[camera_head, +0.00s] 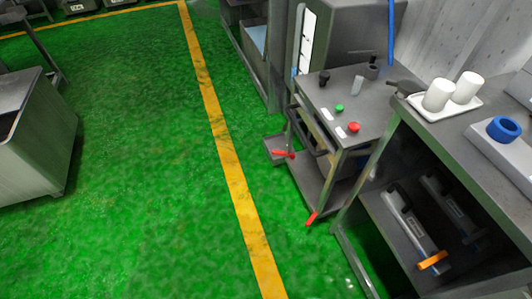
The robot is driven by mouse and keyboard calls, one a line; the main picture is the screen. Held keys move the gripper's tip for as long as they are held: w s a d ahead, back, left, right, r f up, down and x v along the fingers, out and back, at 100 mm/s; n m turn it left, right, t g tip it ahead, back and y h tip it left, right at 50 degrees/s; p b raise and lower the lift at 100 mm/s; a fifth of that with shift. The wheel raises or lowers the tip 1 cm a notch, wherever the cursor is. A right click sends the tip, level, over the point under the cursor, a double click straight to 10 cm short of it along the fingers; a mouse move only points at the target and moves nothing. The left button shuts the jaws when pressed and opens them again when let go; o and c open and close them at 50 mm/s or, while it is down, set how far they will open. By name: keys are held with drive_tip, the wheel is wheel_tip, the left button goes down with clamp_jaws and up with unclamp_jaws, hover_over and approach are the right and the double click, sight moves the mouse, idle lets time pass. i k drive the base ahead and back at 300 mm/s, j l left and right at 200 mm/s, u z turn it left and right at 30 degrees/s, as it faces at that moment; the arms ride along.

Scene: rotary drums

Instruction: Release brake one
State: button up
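Two levers with red ends show low on the metal station in the middle right: one red handle (284,153) at the left side of the station, and one red-tipped lever (312,218) lower down near the floor. No readable label tells me which of them, if either, is brake one. My gripper is not in view.
The station top (365,92) carries a green button (339,108), a red button (353,127) and a black knob (324,76). A shelf unit (440,125) stands at right with white cylinders on a tray (450,111). Green floor (140,150) is open at left.

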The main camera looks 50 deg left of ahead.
sight(291, 155)
drive_tip(key=u, duration=1.4)
drive_tip(key=i, duration=0.1)
drive_tip(key=i+j, duration=0.6)
drive_tip(key=i, duration=0.15)
drive_tip(key=i+j, duration=0.55)
drive_tip(key=i, duration=0.2)
drive_tip(key=i+j, duration=0.6)
drive_tip(key=i+u, duration=0.05)
drive_tip(key=i, duration=0.05)
